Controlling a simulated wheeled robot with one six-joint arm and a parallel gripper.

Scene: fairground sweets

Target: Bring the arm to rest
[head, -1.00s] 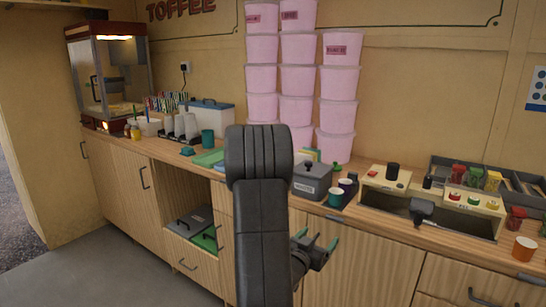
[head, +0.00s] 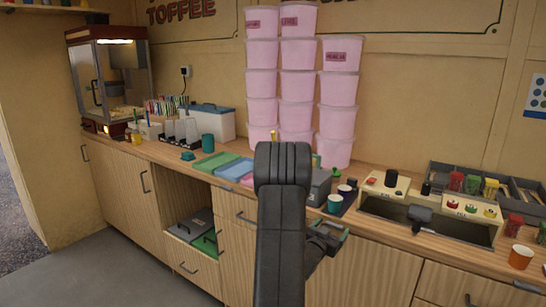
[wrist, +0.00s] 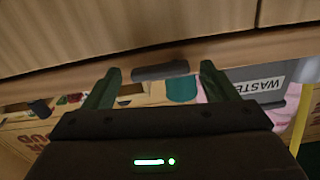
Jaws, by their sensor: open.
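My arm rises in front of the counter in the head view. My gripper (head: 334,236) hangs to the right of the arm, before the counter's front, just below the edge. In the wrist view the two green fingers of my gripper (wrist: 160,70) stand wide apart with nothing held between them. A dark grey handle (wrist: 160,70) shows beyond the fingertips; I cannot tell how far off it is. In the head view part of the fingers is hard to make out.
The wooden counter (head: 385,234) carries a grey waste bin (head: 319,187), a teal cup (head: 334,203), a topping station (head: 380,205) and an orange cup (head: 521,256). Pink tubs (head: 338,88) stand stacked behind. A popcorn machine (head: 112,75) is at the left. The floor (head: 100,270) at left is clear.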

